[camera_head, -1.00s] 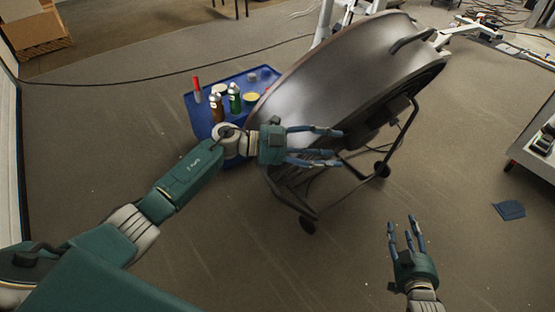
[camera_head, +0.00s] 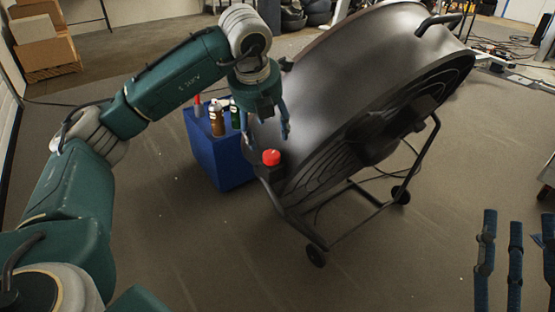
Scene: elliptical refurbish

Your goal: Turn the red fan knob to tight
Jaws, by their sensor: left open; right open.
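The red fan knob (camera_head: 271,157) sits on the lower left side of the large dark drum fan (camera_head: 340,75), near its frame. My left gripper (camera_head: 266,137) is open with its fingers pointing down, just above the knob. Its fingertips are to either side of the knob in the picture; I cannot tell whether they touch it. My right gripper (camera_head: 515,230) is open and empty at the lower right, well away from the fan, with only its fingers in view. The knob's pointer and markings are too small to read.
A blue cart (camera_head: 222,165) with several bottles (camera_head: 217,118) stands behind and left of the fan. The fan's wheeled stand (camera_head: 350,225) rests on the floor. Cardboard boxes (camera_head: 45,45) are at the back left. The floor in front is clear.

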